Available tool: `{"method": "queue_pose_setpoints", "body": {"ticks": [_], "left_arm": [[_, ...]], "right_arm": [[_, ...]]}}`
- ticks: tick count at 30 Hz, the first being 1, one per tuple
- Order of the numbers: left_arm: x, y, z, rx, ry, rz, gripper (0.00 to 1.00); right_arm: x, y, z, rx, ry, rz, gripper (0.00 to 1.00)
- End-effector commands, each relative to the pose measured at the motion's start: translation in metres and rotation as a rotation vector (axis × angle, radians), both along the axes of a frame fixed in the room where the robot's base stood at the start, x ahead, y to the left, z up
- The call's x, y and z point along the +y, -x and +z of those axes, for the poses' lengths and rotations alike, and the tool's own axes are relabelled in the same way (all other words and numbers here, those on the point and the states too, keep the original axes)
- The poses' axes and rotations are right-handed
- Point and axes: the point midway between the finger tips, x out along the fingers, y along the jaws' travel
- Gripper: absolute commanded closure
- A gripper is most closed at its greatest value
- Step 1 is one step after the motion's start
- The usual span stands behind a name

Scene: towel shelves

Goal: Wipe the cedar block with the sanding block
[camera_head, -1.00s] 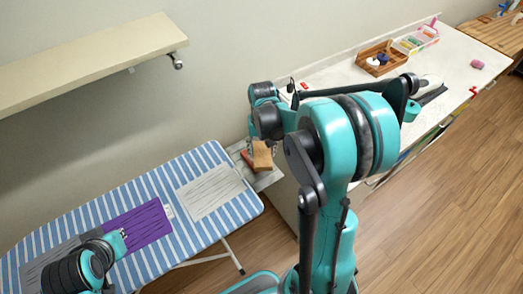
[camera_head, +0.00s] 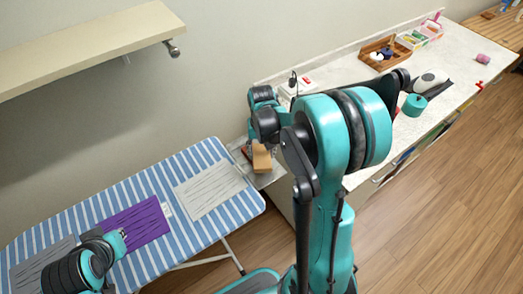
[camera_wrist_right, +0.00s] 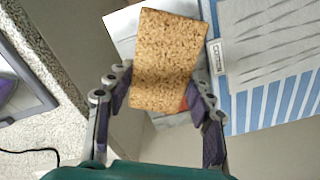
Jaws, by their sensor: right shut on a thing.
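My right gripper (camera_head: 260,141) is shut on a tan, cork-like block, which I take to be the sanding block (camera_head: 261,159). In the right wrist view the speckled sanding block (camera_wrist_right: 168,55) stands out between the fingers (camera_wrist_right: 162,88). A reddish-brown piece (camera_head: 246,151), possibly the cedar block, shows just left of and behind it on a pale ledge. A sliver of red also shows beside the block in the wrist view; the rest is hidden, so I cannot tell whether they touch. My left gripper (camera_head: 122,236) is over the ironing board, too small to judge.
The striped ironing board (camera_head: 205,155) carries a grey cloth (camera_head: 210,190) and a purple cloth (camera_head: 135,228). The pale counter (camera_head: 350,90) at right holds a wooden tray (camera_head: 378,54), a clear box (camera_head: 418,37) and an iron-like object (camera_head: 430,80). A shelf (camera_head: 90,50) hangs upper left.

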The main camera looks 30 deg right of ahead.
Motion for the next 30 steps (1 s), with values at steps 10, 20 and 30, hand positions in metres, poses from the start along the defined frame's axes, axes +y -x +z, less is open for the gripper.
{"method": "queue_pose_setpoints", "body": {"ticks": [10,20,30], "left_arm": [[0.0000,-0.0001,0.0006,0.000,0.000,0.000,1.00],[0.0000,-0.0001,-0.0015,0.000,0.000,0.000,1.00],[0.0000,-0.0001,-0.0075,0.000,0.000,0.000,1.00]], "right_arm": [[0.0000,0.0001,0.0003,0.000,0.000,0.000,0.71],[0.0000,0.0001,-0.0020,0.000,0.000,0.000,0.71],[0.0000,0.0001,-0.0091,0.000,0.000,0.000,0.71]]}}
